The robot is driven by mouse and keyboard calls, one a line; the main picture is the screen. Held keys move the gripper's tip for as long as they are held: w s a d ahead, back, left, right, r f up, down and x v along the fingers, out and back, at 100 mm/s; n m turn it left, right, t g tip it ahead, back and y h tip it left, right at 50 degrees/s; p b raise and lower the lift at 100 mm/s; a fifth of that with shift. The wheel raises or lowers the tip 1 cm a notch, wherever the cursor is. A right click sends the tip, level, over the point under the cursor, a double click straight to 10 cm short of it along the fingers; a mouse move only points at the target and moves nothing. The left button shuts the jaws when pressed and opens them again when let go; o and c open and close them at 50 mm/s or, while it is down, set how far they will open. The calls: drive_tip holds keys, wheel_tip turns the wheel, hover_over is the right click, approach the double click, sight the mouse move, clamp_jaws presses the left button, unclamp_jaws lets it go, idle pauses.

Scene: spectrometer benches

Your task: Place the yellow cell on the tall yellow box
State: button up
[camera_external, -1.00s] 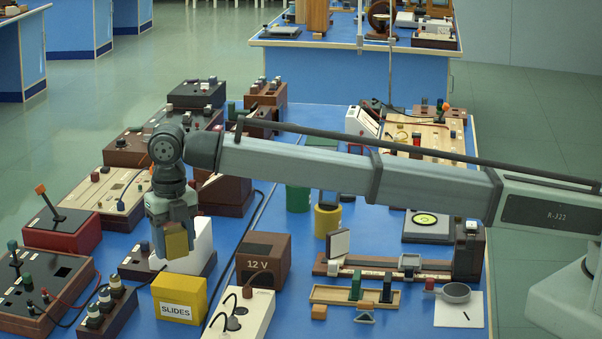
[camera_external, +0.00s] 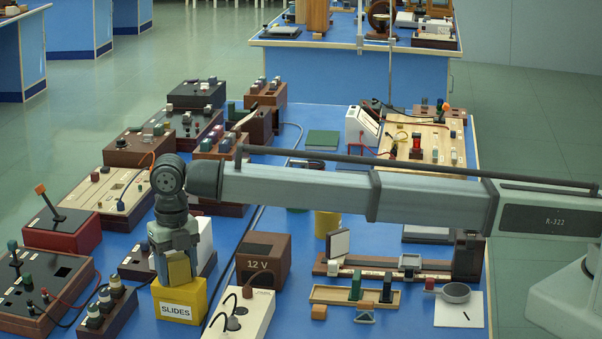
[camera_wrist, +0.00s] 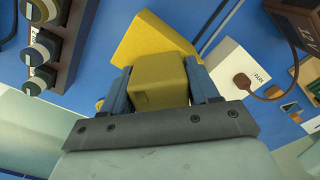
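The yellow cell (camera_external: 179,267) is a small dull-yellow block between the fingers of my gripper (camera_external: 174,270). The wrist view shows the cell (camera_wrist: 158,82) with a blue finger against each side, so my gripper (camera_wrist: 155,88) is shut on it. The tall yellow box (camera_external: 180,304), labelled SLIDES, stands on the blue bench directly below. It also shows in the wrist view (camera_wrist: 150,38) behind the cell. The cell is at the box's top; I cannot tell whether it touches. My fingers and the cell hide part of the box's top.
A brown 12 V box (camera_external: 263,262) stands right of the yellow box, with a white socket block (camera_external: 243,314) in front of it. A dark block with several knobs (camera_external: 107,308) is close on the left. A white box (camera_external: 205,245) stands just behind.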

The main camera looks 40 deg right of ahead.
sight(175, 256)
drive_tip(key=o, duration=0.4)
drive_tip(key=shift+r, duration=0.1)
wheel_tip(175, 256, up, 12)
drive_tip(key=shift+r, duration=0.1)
idle(0.5)
drive_tip(key=shift+w, duration=0.1)
idle(0.4)
